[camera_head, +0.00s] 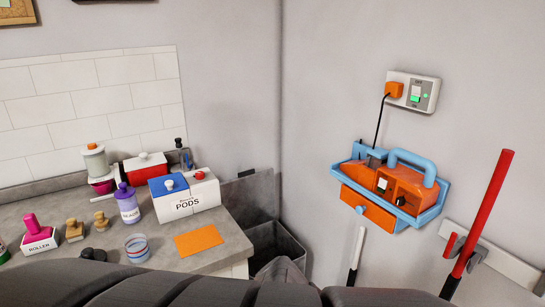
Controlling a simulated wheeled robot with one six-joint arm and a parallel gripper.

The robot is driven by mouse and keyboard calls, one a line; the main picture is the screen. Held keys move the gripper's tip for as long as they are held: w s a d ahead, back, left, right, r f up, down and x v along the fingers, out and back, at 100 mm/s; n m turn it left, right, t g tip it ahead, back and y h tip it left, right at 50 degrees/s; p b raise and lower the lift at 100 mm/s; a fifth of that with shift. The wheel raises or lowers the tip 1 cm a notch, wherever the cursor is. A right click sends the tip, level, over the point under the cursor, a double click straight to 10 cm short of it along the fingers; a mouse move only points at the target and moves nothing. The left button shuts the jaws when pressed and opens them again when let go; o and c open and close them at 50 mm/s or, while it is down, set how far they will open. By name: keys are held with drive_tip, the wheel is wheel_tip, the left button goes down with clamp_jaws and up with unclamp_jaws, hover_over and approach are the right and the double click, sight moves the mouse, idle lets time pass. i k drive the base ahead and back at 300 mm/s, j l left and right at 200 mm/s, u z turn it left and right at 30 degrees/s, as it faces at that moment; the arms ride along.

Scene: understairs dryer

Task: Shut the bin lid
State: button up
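A dark grey bin (268,237) stands in the corner, to the right of the counter. Its top looks open, and a grey panel that appears to be its raised lid (250,193) stands upright against the back wall. The lower part of the bin is hidden by the counter and by a dark ribbed shape, likely my arm, across the bottom of the view. A grey rounded shape (281,271) overlaps the bin's near side; I cannot tell what it is. My gripper's fingers do not show.
The counter (222,243) holds a pods box (185,202), a purple-capped bottle (127,204), a glass, stamps and an orange card (199,244). On the right wall are a blue holder with an orange device (384,196), a corded socket (413,93) and a red pole (487,205).

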sight(250, 199)
drive_tip(key=i+l+u, duration=0.15)
drive_tip(key=u, duration=0.25)
drive_tip(key=i+l+u, duration=0.15)
drive_tip(key=l+u, duration=0.2)
drive_tip(key=i+l+u, duration=0.1)
drive_tip(key=l+u, duration=0.55)
drive_tip(key=u, duration=0.15)
drive_tip(key=i, duration=0.05)
